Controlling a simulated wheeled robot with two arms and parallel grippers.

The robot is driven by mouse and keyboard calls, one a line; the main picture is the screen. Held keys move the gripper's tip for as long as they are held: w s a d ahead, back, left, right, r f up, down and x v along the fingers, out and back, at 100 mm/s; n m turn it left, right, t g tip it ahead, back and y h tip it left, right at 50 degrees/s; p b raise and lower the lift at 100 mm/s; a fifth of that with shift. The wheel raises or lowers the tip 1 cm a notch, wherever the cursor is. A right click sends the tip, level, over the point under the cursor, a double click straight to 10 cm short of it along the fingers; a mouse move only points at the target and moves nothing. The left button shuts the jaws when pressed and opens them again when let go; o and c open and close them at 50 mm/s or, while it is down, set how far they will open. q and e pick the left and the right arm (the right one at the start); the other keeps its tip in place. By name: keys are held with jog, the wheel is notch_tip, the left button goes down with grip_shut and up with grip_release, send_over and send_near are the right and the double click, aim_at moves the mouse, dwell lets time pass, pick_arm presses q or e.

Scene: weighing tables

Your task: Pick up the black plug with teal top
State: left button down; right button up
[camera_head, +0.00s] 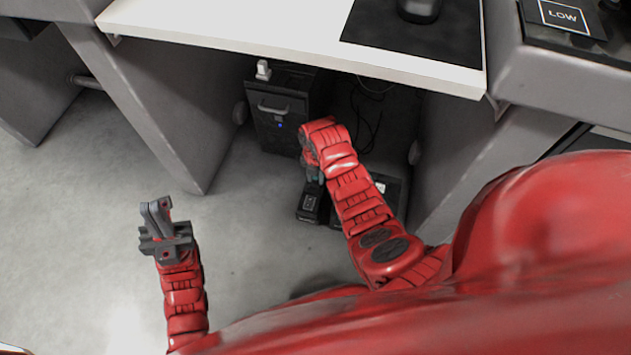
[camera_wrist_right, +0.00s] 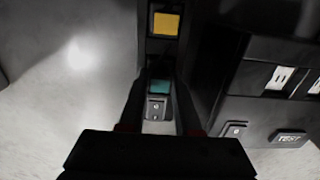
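The black plug with the teal top (camera_wrist_right: 160,87) shows in the right wrist view, between the two dark fingers of my right gripper (camera_wrist_right: 161,86). Its dark sides blend with the fingers, so contact is hard to judge; the fingers look spread around it. In the head view my right gripper (camera_head: 312,173) is low under the table, beside a black power strip (camera_head: 309,206); my arm hides most of it and the plug. My left gripper (camera_head: 158,218) hangs over bare floor, with nothing visible in it; its finger gap is unclear.
A yellow-topped block (camera_wrist_right: 166,24) stands beyond the teal plug. A black box with a TEST button (camera_wrist_right: 288,137) lies to the right. A dark cabinet (camera_head: 278,108), the white tabletop (camera_head: 250,36) and grey side panels surround my right arm. The floor at left is clear.

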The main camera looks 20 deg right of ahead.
grip_shut()
jog(key=shift+r, duration=0.1)
